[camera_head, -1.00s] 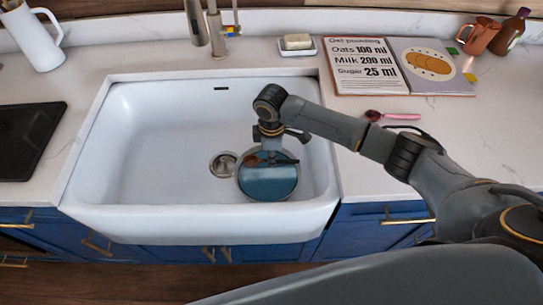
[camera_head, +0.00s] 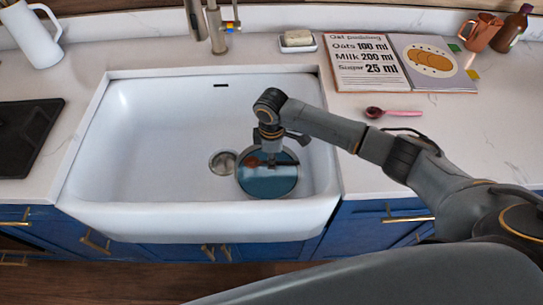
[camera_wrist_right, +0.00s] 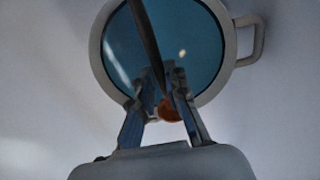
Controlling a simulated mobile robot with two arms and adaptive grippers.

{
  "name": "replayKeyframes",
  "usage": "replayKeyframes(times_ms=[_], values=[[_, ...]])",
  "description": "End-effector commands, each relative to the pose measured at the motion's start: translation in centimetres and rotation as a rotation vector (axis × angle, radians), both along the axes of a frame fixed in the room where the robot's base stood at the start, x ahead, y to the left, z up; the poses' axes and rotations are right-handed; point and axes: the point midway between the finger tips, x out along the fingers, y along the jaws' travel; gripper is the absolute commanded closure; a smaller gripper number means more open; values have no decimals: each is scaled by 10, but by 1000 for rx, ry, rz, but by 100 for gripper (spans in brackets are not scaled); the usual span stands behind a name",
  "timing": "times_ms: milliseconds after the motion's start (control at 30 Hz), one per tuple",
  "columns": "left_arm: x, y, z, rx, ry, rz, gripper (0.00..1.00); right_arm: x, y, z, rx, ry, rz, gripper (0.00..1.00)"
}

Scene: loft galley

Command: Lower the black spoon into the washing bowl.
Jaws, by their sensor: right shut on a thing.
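The washing bowl (camera_head: 267,187) stands in the right part of the white sink and holds blue water. In the right wrist view its pale rim (camera_wrist_right: 97,50) and side handle show. My right gripper (camera_head: 272,161) points down over the bowl and is shut on the black spoon (camera_head: 285,162). In the right wrist view the dark spoon handle (camera_wrist_right: 148,40) runs up from between the fingertips (camera_wrist_right: 163,92), and a brownish round end (camera_wrist_right: 169,110) sits by the fingers. I cannot tell whether the spoon touches the water. My left gripper is out of view.
The sink (camera_head: 160,140) is otherwise empty, with a drain (camera_head: 222,162) left of the bowl. A faucet (camera_head: 215,25) stands behind. On the right counter lie a pink-handled spoon (camera_head: 400,113) and an open recipe book (camera_head: 370,75). A soap dish (camera_head: 298,42) sits behind the sink.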

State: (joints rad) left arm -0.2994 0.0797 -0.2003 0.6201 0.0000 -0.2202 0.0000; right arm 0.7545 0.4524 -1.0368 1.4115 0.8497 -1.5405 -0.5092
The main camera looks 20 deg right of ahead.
Motion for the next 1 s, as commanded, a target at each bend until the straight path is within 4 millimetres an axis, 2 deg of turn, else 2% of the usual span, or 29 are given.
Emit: replayKeyframes(times_ms=[1000], values=[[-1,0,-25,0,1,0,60,0,0,-51,0,1,0,100]])
